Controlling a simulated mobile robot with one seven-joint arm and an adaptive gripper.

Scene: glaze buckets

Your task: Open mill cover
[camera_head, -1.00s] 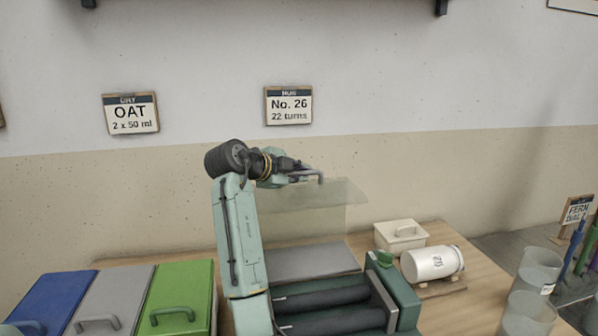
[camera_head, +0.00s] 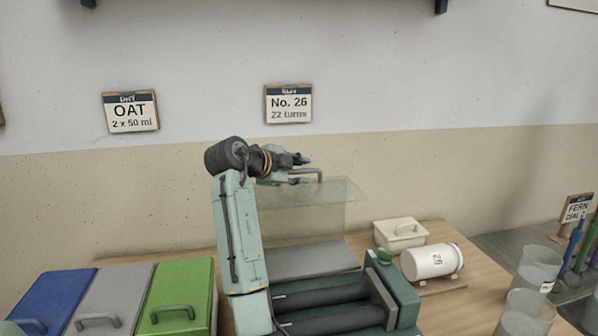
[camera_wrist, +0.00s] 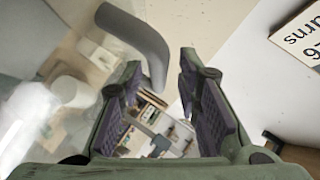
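The mill (camera_head: 408,290) is a green machine with dark rollers (camera_head: 322,297), in front of me on the bench. Its clear cover (camera_head: 335,192) stands raised above the rollers, with its top panel nearly level. A grey bent handle (camera_head: 320,174) is on the cover; it also shows in the wrist view (camera_wrist: 150,45), close to the left fingertip. My gripper (camera_head: 303,169) is at the handle, above the cover. In the wrist view my fingers (camera_wrist: 162,72) stand apart with nothing clamped between them. Whether a finger touches the handle I cannot tell.
A white jar (camera_head: 420,263) marked 26 lies on a wooden stand right of the mill, near a cream lidded box (camera_head: 398,234). Blue, grey and green (camera_head: 180,292) lidded bins stand at left. Clear beakers (camera_head: 538,270) stand at right.

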